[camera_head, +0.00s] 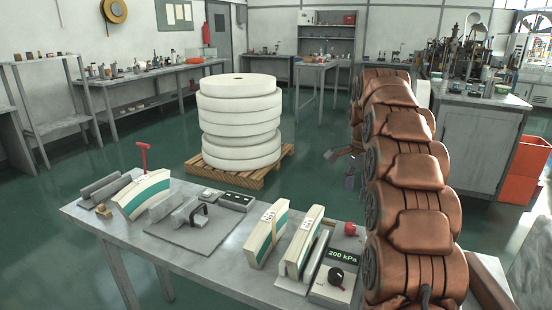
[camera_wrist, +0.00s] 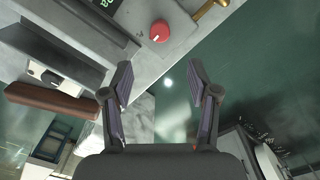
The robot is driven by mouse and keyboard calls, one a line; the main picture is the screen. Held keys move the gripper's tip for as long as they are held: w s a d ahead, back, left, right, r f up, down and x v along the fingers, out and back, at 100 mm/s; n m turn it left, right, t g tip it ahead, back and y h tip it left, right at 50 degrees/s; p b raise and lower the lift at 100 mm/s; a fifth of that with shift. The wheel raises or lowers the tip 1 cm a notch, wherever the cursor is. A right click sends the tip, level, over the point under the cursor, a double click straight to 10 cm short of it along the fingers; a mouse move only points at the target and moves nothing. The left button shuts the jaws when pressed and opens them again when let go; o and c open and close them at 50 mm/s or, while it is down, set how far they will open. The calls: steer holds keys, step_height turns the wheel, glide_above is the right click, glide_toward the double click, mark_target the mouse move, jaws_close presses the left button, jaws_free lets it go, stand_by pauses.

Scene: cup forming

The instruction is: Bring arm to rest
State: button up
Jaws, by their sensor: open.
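My copper-coloured arm (camera_head: 408,190) stands up along the right side of the head view, bent over at the top. My gripper (camera_wrist: 163,82) is open and empty in the wrist view, its two dark fingers well apart. Between the fingers are only the table edge and the green floor below. In the head view its fingers show in small part just left of the arm, beyond the worktable; the arm hides the rest.
The grey worktable (camera_head: 228,270) holds white-and-green stacks (camera_head: 262,235), a control box (camera_head: 330,290) reading 200 kPa, and a red button (camera_head: 350,229), also in the wrist view (camera_wrist: 160,31). Large white rolls (camera_head: 240,120) stand on a wooden pallet (camera_head: 225,175). Green floor is open around the pallet.

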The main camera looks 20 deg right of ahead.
steer(key=s+a+r+n+p, duration=0.2)
steer(key=s+a+n+p, duration=0.15)
steer(key=s+a, duration=0.4)
steer(key=s+a+r+n+p, duration=0.25)
steer(key=s+a+n, duration=0.25)
steer(key=s+a, duration=0.25)
steer(key=s+a+f+n+g+p, duration=0.1)
steer(key=s+a+n, duration=0.3)
steer(key=s, duration=0.7)
steer(key=s+a+f+n+p, duration=0.3)
steer(key=s+a+n, duration=0.2)
steer(key=s, duration=0.7)
steer(key=shift+f+g, duration=0.2)
steer(key=shift+g, duration=0.2)
